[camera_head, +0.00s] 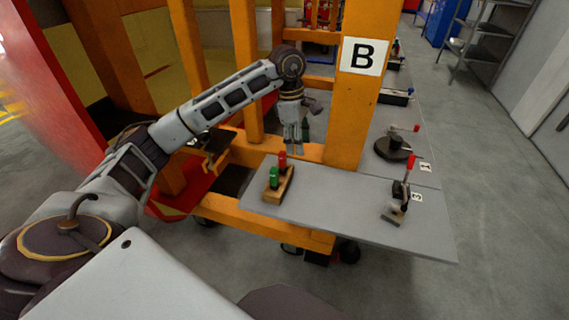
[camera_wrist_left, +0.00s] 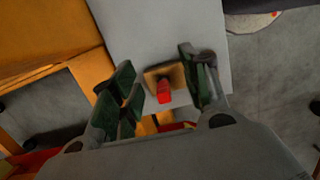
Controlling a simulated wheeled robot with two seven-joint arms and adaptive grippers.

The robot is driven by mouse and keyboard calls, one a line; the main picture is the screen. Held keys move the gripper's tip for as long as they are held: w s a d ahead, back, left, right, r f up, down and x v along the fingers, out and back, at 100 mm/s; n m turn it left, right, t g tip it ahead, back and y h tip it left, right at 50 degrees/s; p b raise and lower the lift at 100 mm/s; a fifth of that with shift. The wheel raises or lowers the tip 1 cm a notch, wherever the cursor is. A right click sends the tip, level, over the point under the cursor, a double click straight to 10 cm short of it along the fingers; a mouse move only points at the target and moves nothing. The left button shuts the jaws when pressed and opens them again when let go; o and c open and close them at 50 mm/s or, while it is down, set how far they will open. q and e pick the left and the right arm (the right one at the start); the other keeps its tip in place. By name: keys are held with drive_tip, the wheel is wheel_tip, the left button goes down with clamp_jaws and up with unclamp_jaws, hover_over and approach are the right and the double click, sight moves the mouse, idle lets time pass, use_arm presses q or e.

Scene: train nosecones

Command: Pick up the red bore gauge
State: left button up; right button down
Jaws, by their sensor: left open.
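The red bore gauge (camera_head: 283,160) stands upright in a small wooden block (camera_head: 284,190) near the left end of the grey table. A green gauge (camera_head: 273,178) stands in the same block, nearer the head camera. My left gripper (camera_head: 297,149) points down just behind and right of the red gauge in the head view. In the left wrist view the gripper (camera_wrist_left: 156,64) is open and empty, with the red gauge (camera_wrist_left: 164,92) showing between its fingers. I cannot tell the exact height gap. The green gauge cannot be made out there. My right gripper is out of view.
The grey table (camera_head: 330,206) also bears a red-handled toggle clamp (camera_head: 407,178) and a dark round fixture (camera_head: 394,148). An orange post (camera_head: 352,110) with a "B" sign rises close to the right of my left gripper. Orange frame beams stand behind.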

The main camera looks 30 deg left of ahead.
sight(284, 153)
use_arm(q)
drive_tip(key=shift+y, duration=0.9)
drive_tip(key=a, duration=0.1)
drive_tip(key=a+r, duration=0.1)
drive_tip(key=a, duration=0.2)
drive_tip(key=shift+w+a+r, duration=0.15)
drive_tip(key=shift+a+r, duration=0.15)
drive_tip(key=shift+a, duration=0.15)
wheel_tip(284, 153, down, 7)
drive_tip(key=shift+f, duration=0.2)
drive_tip(key=shift+f+p, duration=0.3)
drive_tip(key=shift+f, duration=0.25)
drive_tip(key=shift+a+f, duration=0.15)
drive_tip(key=shift+f, duration=0.65)
drive_tip(key=shift+a+f+p, duration=0.1)
drive_tip(key=shift+f+p, duration=0.3)
drive_tip(key=shift+f, duration=0.35)
wheel_tip(284, 153, down, 2)
clamp_jaws()
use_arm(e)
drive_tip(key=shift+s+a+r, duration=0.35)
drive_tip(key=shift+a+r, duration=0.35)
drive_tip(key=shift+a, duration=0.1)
